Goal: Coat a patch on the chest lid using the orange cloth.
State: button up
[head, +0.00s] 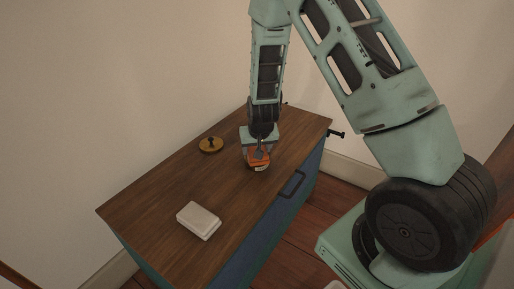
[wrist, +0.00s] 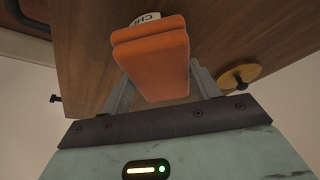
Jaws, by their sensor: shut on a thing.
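The chest has a brown wooden lid (head: 160,205) and a blue front. My gripper (head: 258,155) points down over the far half of the lid, near its front edge. It is shut on the orange cloth (head: 259,160), which looks like a thick folded pad between the fingers in the wrist view (wrist: 155,65). A small white, partly lettered thing (wrist: 146,19) shows past the cloth's end; the cloth hides most of it. I cannot tell whether the cloth touches the lid or that white thing. No coated patch is discernible on the visible lid.
A white block-like box (head: 198,220) lies on the near part of the lid. A round yellow-brown disc with a dark knob (head: 211,145) sits left of my gripper. A dark handle (head: 291,184) is at the chest's front edge. The lid's left middle is clear.

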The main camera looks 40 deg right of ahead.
jog(key=shift+f, duration=0.55)
dwell(1.9)
notch_tip(320, 180, up, 7)
jog(key=p, duration=0.6)
jog(key=shift+r, duration=0.1)
dwell(0.8)
jog(key=s+a+r+n+y, duration=0.2)
jog(key=s+a+r+n, duration=0.35)
jog(key=s+a, duration=0.2)
jog(key=w+p+v, duration=0.1)
jog(key=p+v, duration=0.7)
jog(key=p, duration=1)
jog(key=shift+a+r+p, duration=0.2)
jog(key=shift+r+p, duration=0.15)
jog(key=shift+r, duration=0.15)
jog(key=shift+w+f+m, duration=0.1)
jog(key=shift+w+m, duration=0.05)
jog(key=shift+m, duration=0.1)
